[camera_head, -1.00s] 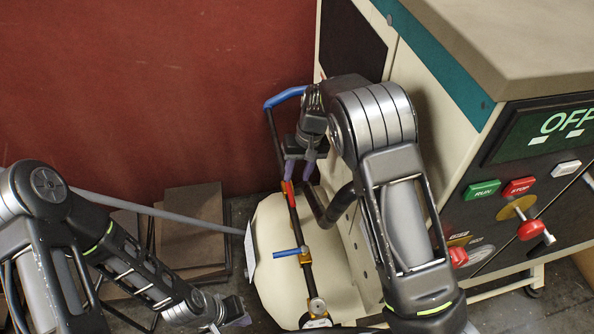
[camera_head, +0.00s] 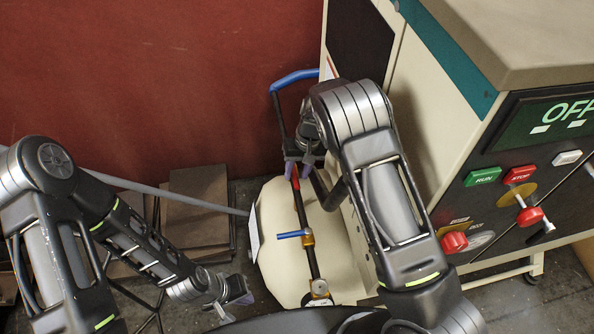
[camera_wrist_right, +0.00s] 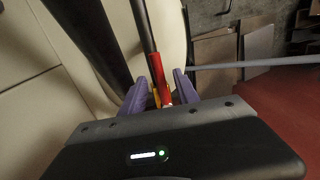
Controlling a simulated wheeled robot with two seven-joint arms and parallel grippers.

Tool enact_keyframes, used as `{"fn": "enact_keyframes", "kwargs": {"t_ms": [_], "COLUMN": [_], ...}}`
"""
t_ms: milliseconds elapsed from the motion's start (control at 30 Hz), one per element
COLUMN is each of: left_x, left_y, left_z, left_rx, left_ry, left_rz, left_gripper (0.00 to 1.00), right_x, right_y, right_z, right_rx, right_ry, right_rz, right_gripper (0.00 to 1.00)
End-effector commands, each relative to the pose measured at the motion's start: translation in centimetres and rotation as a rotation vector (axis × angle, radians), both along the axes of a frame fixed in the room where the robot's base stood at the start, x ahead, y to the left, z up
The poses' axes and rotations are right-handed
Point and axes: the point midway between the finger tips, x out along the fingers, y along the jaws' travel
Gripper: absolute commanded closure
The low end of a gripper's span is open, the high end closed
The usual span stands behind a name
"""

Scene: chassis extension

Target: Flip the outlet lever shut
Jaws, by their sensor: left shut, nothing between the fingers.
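A dark pipe with a red handle (camera_head: 295,182) runs down beside the cream machine. Lower on it, a small blue lever (camera_head: 292,235) sticks out to the left from a brass-coloured fitting (camera_head: 308,240). I cannot tell for sure which one is the outlet lever. My right gripper (camera_head: 298,168) is at the upper end of the red handle. In the right wrist view the handle (camera_wrist_right: 160,72) lies between its spread purple fingers, with no clear grip on it. My left gripper (camera_head: 240,292) is shut and empty at the lower left, apart from the pipe.
A cream rounded body (camera_head: 280,215) lies under the pipe. The machine's control panel (camera_head: 520,190) with coloured buttons is at right. Brown boards (camera_head: 200,190) lean by the red wall (camera_head: 140,80), and a grey rod (camera_head: 170,193) crosses in front of them.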

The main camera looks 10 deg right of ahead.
Motion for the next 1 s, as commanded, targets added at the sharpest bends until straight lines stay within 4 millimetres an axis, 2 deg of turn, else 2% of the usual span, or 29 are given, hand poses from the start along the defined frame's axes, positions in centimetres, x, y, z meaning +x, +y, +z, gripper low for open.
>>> {"fn": "enact_keyframes", "kwargs": {"t_ms": [333,767,1000], "left_x": [-0.03,-0.03,-0.03], "left_y": [0.01,0.00,0.00], "left_z": [0.06,0.06,0.06], "left_rx": [0.000,0.000,0.000], "left_ry": [0.001,0.001,0.001], "left_rz": [0.000,0.000,0.000], "left_gripper": [1.00,1.00,1.00], "right_x": [-0.02,-0.02,-0.01], "right_y": [0.08,0.08,0.09], "right_z": [-0.59,-0.55,-0.54], "right_rx": [0.000,0.000,0.000], "right_ry": [0.000,0.000,0.000], "right_rz": [0.000,0.000,0.000], "right_gripper": [0.63,0.98,1.00]}}
